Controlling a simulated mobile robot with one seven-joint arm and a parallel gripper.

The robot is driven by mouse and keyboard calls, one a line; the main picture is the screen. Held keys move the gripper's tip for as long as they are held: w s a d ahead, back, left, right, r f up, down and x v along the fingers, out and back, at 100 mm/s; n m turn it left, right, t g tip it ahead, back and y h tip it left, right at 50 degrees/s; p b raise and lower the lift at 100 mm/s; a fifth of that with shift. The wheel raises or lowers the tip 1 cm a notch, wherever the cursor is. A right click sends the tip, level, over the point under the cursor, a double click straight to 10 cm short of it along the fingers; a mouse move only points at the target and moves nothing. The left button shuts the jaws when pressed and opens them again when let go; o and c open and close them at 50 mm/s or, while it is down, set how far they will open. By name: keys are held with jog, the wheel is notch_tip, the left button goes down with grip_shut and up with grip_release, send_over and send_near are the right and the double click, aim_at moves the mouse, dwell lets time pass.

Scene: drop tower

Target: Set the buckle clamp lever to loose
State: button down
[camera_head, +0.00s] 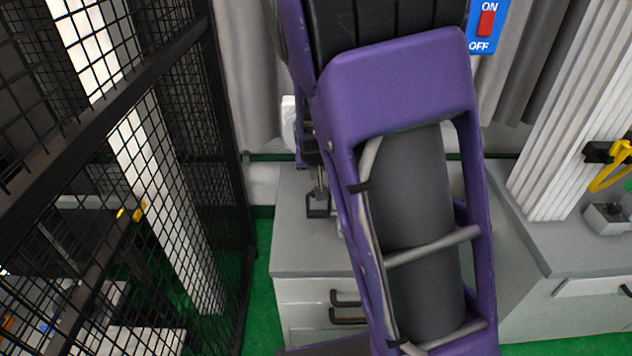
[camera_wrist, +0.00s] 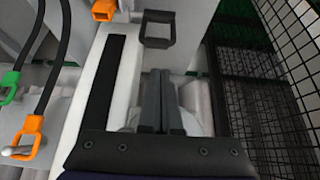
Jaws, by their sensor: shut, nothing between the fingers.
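A dark loop-shaped handle (camera_wrist: 157,30), which looks like the buckle clamp lever, lies just beyond my fingertips at the top middle of the wrist view. In the head view, what seems to be the same dark loop (camera_head: 318,206) shows over the grey counter, left of my purple arm. My gripper (camera_wrist: 161,76) is shut and empty, its two dark fingers together and pointing toward the loop. In the head view my gripper (camera_head: 319,182) is partly hidden by my arm. I cannot tell whether the fingertips touch the loop. The clamp's body is largely hidden.
A black mesh fence (camera_head: 120,190) stands close on the left in the head view. Orange (camera_wrist: 25,138) and green (camera_wrist: 10,86) connectors with black cables lie left in the wrist view. A blue ON/OFF switch (camera_head: 486,25) and a yellow handle (camera_head: 612,165) are to the right in the head view.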

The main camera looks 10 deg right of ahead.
jog(key=b+x, duration=0.2)
jog(key=x, duration=0.8)
jog(key=shift+r, duration=0.1)
jog(key=shift+s+a+t+b, duration=0.15)
jog(key=shift+t+b, duration=0.15)
jog(key=shift+b, duration=0.15)
